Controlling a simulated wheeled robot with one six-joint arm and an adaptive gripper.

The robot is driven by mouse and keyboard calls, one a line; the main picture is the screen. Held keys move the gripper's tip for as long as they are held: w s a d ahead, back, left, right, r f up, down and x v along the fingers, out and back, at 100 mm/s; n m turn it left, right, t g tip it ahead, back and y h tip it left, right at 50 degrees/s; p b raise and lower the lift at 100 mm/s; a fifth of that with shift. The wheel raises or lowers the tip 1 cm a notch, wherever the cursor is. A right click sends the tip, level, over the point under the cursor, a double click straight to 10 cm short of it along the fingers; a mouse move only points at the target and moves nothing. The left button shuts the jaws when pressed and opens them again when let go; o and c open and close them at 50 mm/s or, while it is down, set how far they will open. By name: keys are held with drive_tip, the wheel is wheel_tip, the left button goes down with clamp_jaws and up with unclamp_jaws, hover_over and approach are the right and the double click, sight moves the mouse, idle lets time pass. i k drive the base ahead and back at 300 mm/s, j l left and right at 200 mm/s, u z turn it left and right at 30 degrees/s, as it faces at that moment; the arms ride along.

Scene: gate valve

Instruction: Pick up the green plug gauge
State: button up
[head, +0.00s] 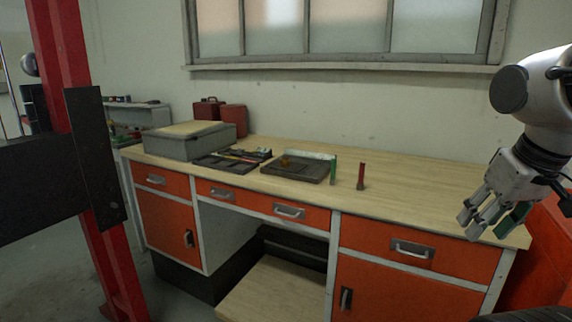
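In the head view, a slim green plug gauge (334,171) stands upright on the wooden workbench, at the right end of a dark tray. A similar red gauge (361,176) stands upright a little to its right, apart from it. My gripper (482,220) is at the right of the view, over the bench's right end, pointing down and well away from both gauges. A dark green piece (514,218) shows beside its fingers; I cannot tell whether it is held or lies behind. I cannot tell how far the fingers are apart.
The workbench (430,190) is clear between the red gauge and my gripper. The dark tray (292,175) holds small items. Farther left are tools (240,156) and a grey case (190,142). A red post (62,70) stands at the left; a window sill runs above.

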sight(334, 167)
drive_tip(key=i+j+z, duration=0.4)
drive_tip(key=i+j, duration=0.55)
drive_tip(key=i, duration=0.2)
